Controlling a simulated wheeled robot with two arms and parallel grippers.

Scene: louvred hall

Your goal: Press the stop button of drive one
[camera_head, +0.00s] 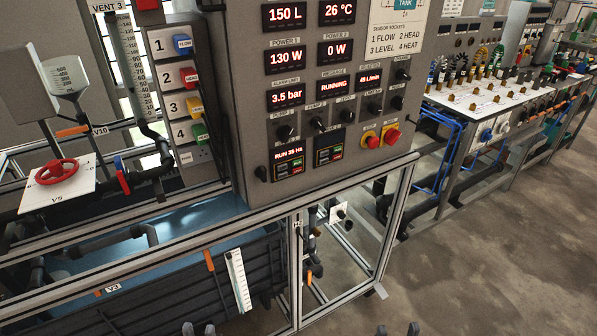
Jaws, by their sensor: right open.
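Two small drive units sit low on the grey control panel (245,100). The left drive unit (288,164) has a lit red display that seems to read RUN 35 Hz, with small red and green keys below. The right drive unit (329,150) has similar keys. Their labels are too small for me to tell which is drive one. The panel's status display (334,86) reads RUNNING. My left gripper (199,329) shows only its fingertips at the bottom edge, apart and empty. My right gripper (397,330) also shows only its fingertips, open and empty. Both are well below the panel.
A metal frame rail (345,180) runs below the panel, above a water tank (190,222). A red handwheel (57,172) is at left. Open concrete floor (470,270) lies at right.

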